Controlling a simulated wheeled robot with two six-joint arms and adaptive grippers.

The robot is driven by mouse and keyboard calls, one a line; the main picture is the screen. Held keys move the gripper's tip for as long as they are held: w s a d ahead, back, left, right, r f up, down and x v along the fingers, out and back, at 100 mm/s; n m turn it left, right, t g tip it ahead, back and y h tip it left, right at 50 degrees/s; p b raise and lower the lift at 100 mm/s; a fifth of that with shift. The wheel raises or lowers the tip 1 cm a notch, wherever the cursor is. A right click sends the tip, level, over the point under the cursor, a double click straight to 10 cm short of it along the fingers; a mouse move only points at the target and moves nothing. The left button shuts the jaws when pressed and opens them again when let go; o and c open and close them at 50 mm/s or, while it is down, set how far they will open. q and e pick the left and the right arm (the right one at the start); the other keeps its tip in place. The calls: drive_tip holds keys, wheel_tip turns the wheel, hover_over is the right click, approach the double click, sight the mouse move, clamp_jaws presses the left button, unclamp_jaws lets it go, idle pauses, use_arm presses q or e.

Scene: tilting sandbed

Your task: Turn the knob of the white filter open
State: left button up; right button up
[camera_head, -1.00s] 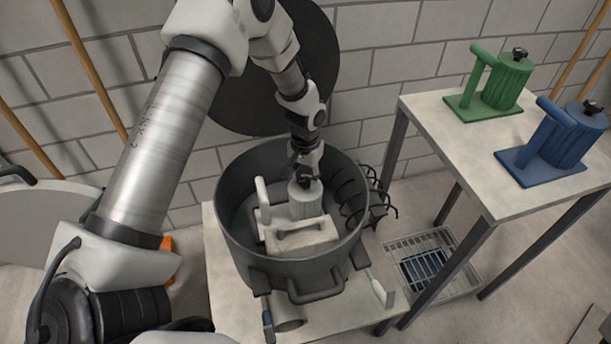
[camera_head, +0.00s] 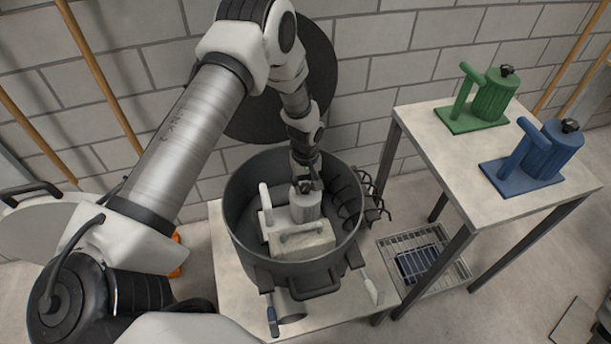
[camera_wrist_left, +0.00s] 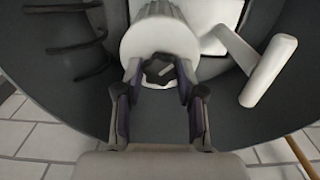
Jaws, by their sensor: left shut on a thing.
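The white filter (camera_head: 306,206) stands inside a large dark grey pot (camera_head: 238,204), with its upright white handle post on the left in the head view. In the left wrist view the filter's round white body (camera_wrist_left: 160,40) fills the upper middle, and its dark knob (camera_wrist_left: 158,70) sits on the end facing the camera. My left gripper (camera_head: 306,184) reaches down into the pot from above. In the left wrist view its two fingers (camera_wrist_left: 158,92) stand on either side of the knob and are shut on it. The knob is mostly hidden in the head view. My right gripper is not in view.
A green filter (camera_head: 493,98) and a blue filter (camera_head: 552,152) stand on a table (camera_head: 425,130) at the right. A wire rack (camera_head: 440,262) lies on the floor below. A black coil (camera_head: 370,195) hangs at the pot's right rim. A large dark disc (camera_head: 325,75) leans against the wall.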

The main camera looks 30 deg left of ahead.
sight(306, 186)
use_arm(q)
drive_tip(key=n+p, duration=0.5)
drive_tip(key=shift+r, duration=0.2)
drive_tip(key=shift+f+n+p, duration=0.15)
drive_tip(key=shift+n+p, duration=1.3)
drive_tip(key=shift+n, duration=0.55)
drive_tip(key=o, duration=1.1)
drive_tip(key=shift+f, duration=0.1)
drive_tip(key=shift+o, duration=0.2)
wheel_tip(306, 186, up, 12)
